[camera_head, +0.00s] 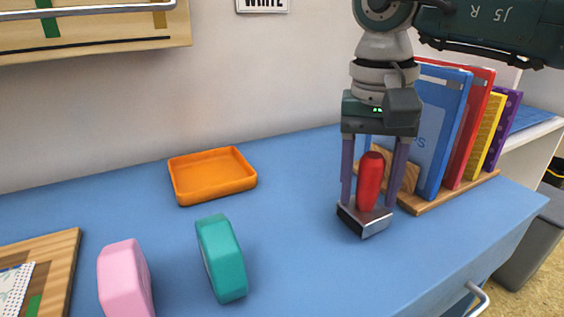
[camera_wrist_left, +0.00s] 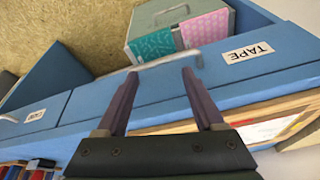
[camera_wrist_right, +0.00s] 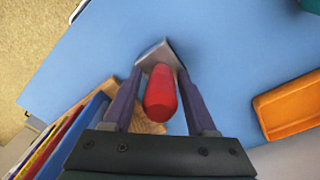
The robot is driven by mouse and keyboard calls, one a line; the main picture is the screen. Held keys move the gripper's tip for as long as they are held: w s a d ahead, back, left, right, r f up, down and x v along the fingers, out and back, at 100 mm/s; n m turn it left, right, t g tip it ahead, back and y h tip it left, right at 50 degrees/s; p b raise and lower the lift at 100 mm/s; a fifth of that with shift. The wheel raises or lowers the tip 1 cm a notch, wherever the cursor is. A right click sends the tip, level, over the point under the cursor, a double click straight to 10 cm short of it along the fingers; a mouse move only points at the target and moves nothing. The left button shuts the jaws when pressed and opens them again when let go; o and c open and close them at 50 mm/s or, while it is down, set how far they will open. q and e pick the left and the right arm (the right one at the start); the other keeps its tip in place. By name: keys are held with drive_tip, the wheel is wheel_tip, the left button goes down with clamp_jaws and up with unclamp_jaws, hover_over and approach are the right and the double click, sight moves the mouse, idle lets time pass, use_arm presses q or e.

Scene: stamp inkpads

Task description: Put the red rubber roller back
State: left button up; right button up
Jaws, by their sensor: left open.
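The red rubber roller (camera_head: 370,182) stands upright, red handle up, with a silver and dark block-shaped head at its lower end. My right gripper (camera_head: 367,200) points down, its fingers on either side of the handle and their tips against the sides of the head. The roller (camera_wrist_right: 160,92) also shows between the fingers in the right wrist view. I cannot tell whether the head touches the table. My left gripper (camera_wrist_left: 160,76) is open and empty in the left wrist view, above a blue drawer front labelled TAPE.
An orange tray (camera_head: 211,192), a teal block (camera_head: 221,258) and a pink block (camera_head: 125,279) are on the blue table (camera_head: 290,215). A wooden tray (camera_head: 68,262) is at left. Books (camera_head: 440,130) stand on a wooden rack close behind the right gripper. The table's middle is clear.

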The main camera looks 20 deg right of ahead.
drive_tip(key=shift+o, duration=0.5)
drive_tip(key=shift+r+p, duration=0.3)
drive_tip(key=shift+r, duration=0.05)
drive_tip(key=r, duration=0.4)
drive_tip(key=r+p, duration=0.1)
drive_tip(key=r, duration=0.6)
drive_tip(key=shift+a+r, duration=0.3)
drive_tip(key=shift+a, duration=0.05)
